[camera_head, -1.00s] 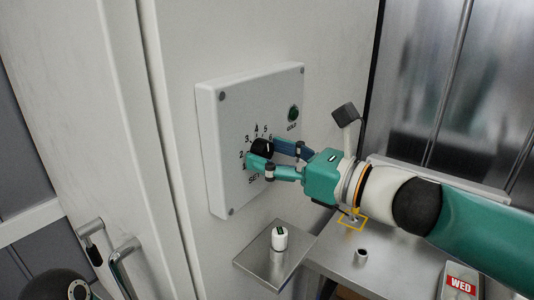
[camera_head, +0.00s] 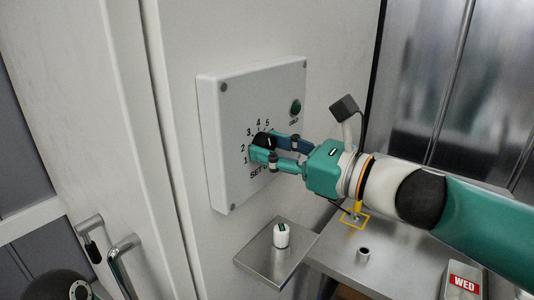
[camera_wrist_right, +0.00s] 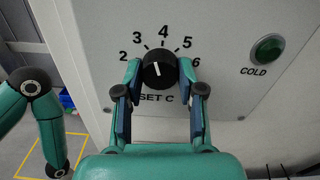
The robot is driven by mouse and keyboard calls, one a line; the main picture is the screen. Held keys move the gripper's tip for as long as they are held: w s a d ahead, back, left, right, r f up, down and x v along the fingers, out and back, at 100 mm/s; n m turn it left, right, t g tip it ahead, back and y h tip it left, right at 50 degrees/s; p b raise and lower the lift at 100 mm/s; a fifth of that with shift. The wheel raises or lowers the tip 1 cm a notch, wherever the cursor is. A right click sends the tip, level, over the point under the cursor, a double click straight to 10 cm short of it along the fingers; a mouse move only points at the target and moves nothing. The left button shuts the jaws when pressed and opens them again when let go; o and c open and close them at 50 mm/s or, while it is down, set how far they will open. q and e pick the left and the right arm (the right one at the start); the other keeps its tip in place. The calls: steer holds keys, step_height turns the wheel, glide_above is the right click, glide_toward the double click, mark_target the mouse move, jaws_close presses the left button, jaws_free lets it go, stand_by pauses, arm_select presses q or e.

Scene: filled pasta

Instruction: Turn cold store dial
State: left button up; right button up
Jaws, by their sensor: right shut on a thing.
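The black round dial (camera_head: 265,141) is on the white control panel (camera_head: 225,125), among printed numbers and above "SET C". In the right wrist view the dial (camera_wrist_right: 159,69) has a white pointer line aimed between 3 and 4, nearer 4. My right gripper (camera_head: 264,144) is shut on the dial, one finger on each side; its fingers (camera_wrist_right: 160,85) also show in the right wrist view. The fingers hide part of the panel's lower print. A green lamp marked COLD (camera_wrist_right: 267,49) is on the panel beside the dial. My left gripper is not in view.
A small metal shelf (camera_head: 262,262) below the panel bears a white timer-like object (camera_head: 281,236). A steel table (camera_head: 390,262) at right holds a small cup (camera_head: 363,255) and a WED label block (camera_head: 463,282). Door handles (camera_head: 122,262) are at lower left.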

steer(key=shift+w+f+n+b, duration=0.1)
steer(key=shift+f+n+b, duration=0.05)
steer(key=shift+n+b, duration=2.55)
steer(key=shift+f+n+b, duration=0.15)
steer(key=shift+n+b, duration=1.6)
steer(key=shift+n, duration=1.75)
steer(key=o, duration=1)
steer(key=shift+d, duration=0.1)
steer(key=shift+c, duration=0.2)
steer(key=shift+o, duration=0.9)
steer(key=shift+d, duration=0.1)
steer(key=shift+r, duration=0.2)
